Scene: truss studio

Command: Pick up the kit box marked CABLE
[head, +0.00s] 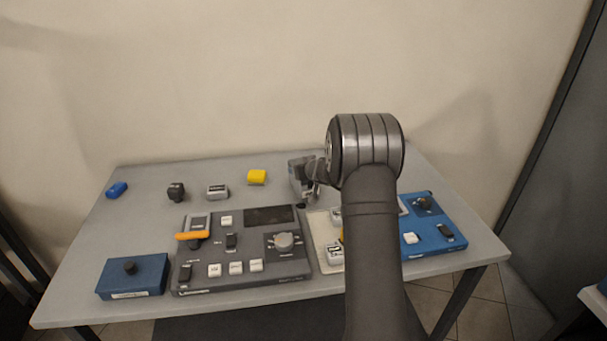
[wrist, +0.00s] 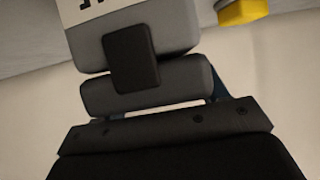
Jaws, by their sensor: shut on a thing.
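My gripper (head: 308,188) is at the back middle of the table, partly hidden behind my own arm in the head view. It is shut on a grey box (head: 296,170). In the wrist view the grey box (wrist: 185,28) sits at the top, with a dark finger pad (wrist: 135,58) against its side. A white label with dark print shows on the box, but it is cut off by the frame edge and I cannot read it. I cannot tell whether the box touches the table.
A yellow block (head: 257,177), a grey box with a pale top (head: 217,191), a black knob-like piece (head: 176,192) and a blue piece (head: 116,190) stand along the back.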

